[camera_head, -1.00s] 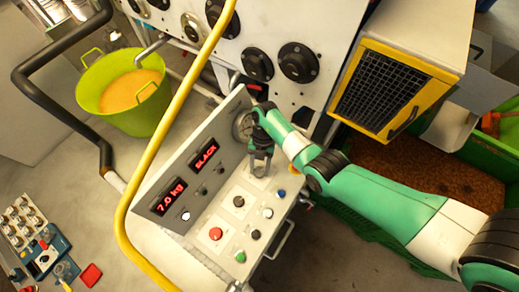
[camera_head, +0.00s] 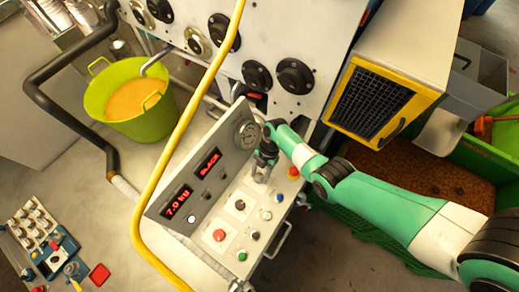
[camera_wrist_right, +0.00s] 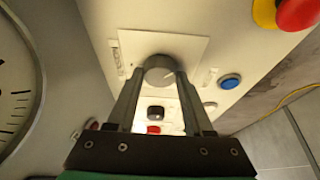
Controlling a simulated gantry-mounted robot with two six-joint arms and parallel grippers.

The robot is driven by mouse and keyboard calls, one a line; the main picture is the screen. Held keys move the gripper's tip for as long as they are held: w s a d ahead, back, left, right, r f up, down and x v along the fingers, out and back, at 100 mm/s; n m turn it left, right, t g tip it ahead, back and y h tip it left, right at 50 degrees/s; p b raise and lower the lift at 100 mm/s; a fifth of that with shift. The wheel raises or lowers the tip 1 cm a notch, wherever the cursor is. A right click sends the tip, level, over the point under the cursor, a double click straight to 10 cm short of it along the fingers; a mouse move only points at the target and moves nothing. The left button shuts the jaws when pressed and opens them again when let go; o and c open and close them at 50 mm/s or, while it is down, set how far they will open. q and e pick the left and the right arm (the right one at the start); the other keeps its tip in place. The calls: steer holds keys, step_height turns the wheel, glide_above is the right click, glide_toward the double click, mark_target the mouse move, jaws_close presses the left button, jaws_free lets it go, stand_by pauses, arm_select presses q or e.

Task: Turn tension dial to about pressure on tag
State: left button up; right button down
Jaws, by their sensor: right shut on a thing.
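My right gripper (camera_head: 262,175) reaches down onto the sloped control panel. In the right wrist view its two fingers are closed on the sides of a round grey dial (camera_wrist_right: 160,70) with a light pointer line on its top. In the head view the gripper hides this dial. A red display (camera_head: 178,203) reads 7.0 and kg. A second red display (camera_head: 208,163) seems to read SLACK. A round gauge (camera_head: 246,134) stands on the upright face; in the wrist view the gauge (camera_wrist_right: 18,92) is cut off. No tag is readable. My left gripper is out of view.
A red button (camera_head: 219,235), a green button (camera_head: 242,257) and a blue button (camera_wrist_right: 230,81) are on the panel. A red stop button (camera_wrist_right: 298,12) is close by. A yellow rail (camera_head: 168,150) passes in front. A green tub (camera_head: 125,105) stands behind.

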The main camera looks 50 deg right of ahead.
steer(key=m+p, duration=0.1)
steer(key=m+t+p, duration=0.1)
steer(key=shift+s+r+m, duration=0.1)
steer(key=shift+r+m, duration=0.15)
steer(key=shift+m, duration=0.15)
steer(key=shift+f+m+t+p, duration=0.1)
steer(key=shift+m+t+p, duration=0.35)
steer(key=shift+m, duration=0.45)
steer(key=m, duration=0.1)
steer(key=m+t+h, duration=0.1)
steer(key=m, duration=0.1)
steer(key=shift+s+a+f+m, duration=0.1)
steer(key=shift+s+f+m, duration=0.05)
steer(key=shift+m, duration=0.15)
steer(key=shift+m+t+h, duration=0.65)
steer(key=shift+m+h, duration=0.05)
steer(key=shift+m, duration=1.5)
steer(key=shift+c, duration=1.5)
jaws_free()
